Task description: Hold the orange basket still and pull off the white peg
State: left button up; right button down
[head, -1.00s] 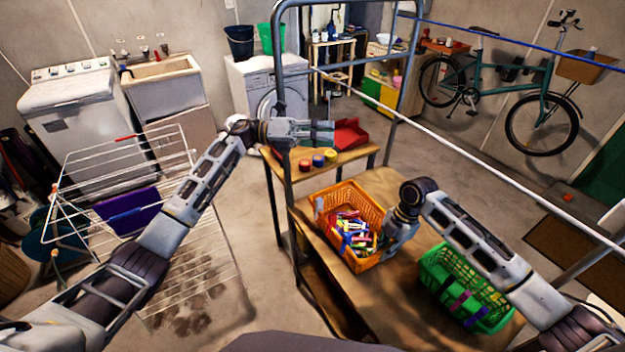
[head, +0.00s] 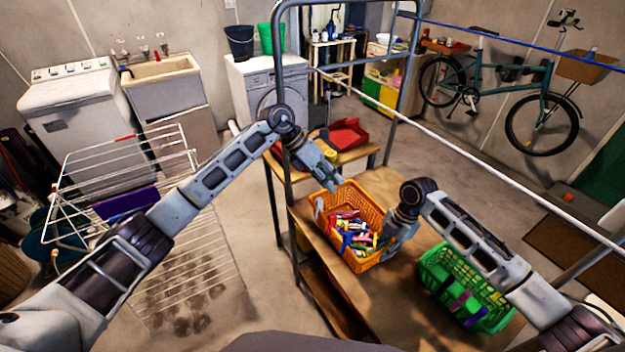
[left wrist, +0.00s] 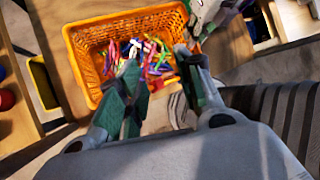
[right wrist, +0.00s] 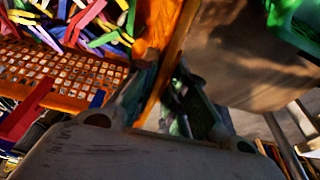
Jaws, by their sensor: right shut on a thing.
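The orange basket (head: 347,258) stands on the wooden table with several coloured pegs (head: 352,232) heaped inside. It also shows in the left wrist view (left wrist: 84,42). My right gripper (right wrist: 168,92) is shut on the basket's right rim. My left gripper (head: 337,184) is over the basket's back edge. In the left wrist view its fingers (left wrist: 160,82) are apart with no thing clearly between them. A pale piece (head: 319,205) shows at the basket's left wall. I cannot tell whether it is the white peg. My fingers hide part of the near rim.
A green basket (head: 432,278) with purple pegs stands right of the orange one on the wooden table (head: 385,310). A metal frame post (head: 283,190) rises close to my left arm. A red tray (head: 350,133) lies on the shelf behind.

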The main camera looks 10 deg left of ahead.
aim_at(319, 199)
pick_arm(q)
jog(key=shift+w+a+f+t+y, duration=0.35)
jog(key=shift+a+f+y, duration=0.1)
jog(key=shift+a+y, duration=0.45)
jog(key=shift+w+a+f+t+y, duration=0.3)
jog(key=shift+a+f+y, duration=0.1)
jog(key=shift+a+y, duration=0.45)
jog(key=shift+w+a+f+t+y, duration=0.25)
jog(key=shift+w+a+f+y, duration=0.15)
jog(key=shift+a+y, duration=0.5)
jog(key=shift+d+f, duration=0.2)
jog(key=shift+d, duration=0.05)
jog(key=shift+x, duration=5.35)
jog(key=shift+c, duration=0.4)
grip_shut()
jog(key=shift+w+d+r+v, duration=0.1)
jog(key=shift+w+d+v, duration=0.15)
jog(key=shift+v, duration=1.1)
jog(key=shift+w+d+r+v, duration=0.15)
jog(key=shift+d+v, duration=0.15)
jog(key=shift+v, duration=1.1)
jog(key=shift+w+d+v, duration=0.15)
jog(key=shift+d+v, duration=0.1)
jog(key=shift+v, duration=1.1)
